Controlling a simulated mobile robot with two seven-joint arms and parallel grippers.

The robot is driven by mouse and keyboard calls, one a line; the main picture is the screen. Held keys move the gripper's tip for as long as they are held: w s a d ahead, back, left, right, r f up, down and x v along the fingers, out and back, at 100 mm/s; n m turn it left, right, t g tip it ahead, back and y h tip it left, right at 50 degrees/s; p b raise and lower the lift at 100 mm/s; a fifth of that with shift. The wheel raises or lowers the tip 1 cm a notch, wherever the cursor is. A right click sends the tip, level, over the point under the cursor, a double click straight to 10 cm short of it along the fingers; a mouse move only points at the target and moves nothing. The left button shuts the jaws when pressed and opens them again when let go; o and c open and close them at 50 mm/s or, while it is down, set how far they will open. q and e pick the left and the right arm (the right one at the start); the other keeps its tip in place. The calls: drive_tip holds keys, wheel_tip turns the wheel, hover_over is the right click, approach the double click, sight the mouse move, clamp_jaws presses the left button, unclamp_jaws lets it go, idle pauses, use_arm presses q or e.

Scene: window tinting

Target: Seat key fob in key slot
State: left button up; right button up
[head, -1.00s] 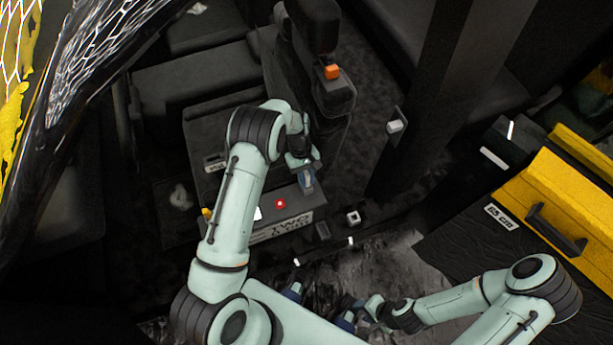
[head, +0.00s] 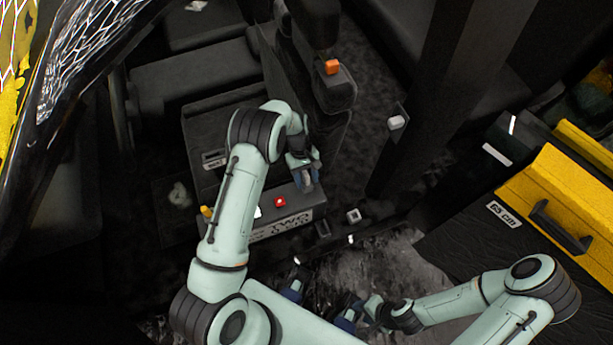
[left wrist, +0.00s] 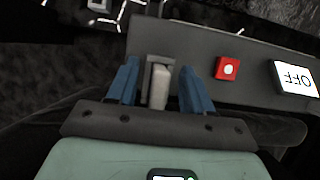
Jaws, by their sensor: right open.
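A pale key fob (left wrist: 160,85) lies between the blue fingers of my left gripper (left wrist: 157,88) in the left wrist view, with a visible gap on both sides. A grey key slot (left wrist: 146,90) shows around and behind it on the dark console; how deep the fob sits cannot be told. In the head view my left gripper (head: 306,178) is over the console's right end (head: 318,214), and the fob is hidden there. My right gripper (head: 352,314) is open and low at the bottom centre, partly covered by my arm, with nothing seen in it.
A seat with an orange buckle (head: 332,67) stands behind. A yellow case (head: 560,195) is at right.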

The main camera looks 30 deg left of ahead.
use_arm(q)
drive_tip(key=v, duration=1.3)
drive_tip(key=shift+r+p, duration=0.25)
drive_tip(key=shift+p, duration=0.05)
use_arm(e)
drive_tip(key=shift+w+r, duration=0.15)
drive_tip(key=shift+r, duration=0.2)
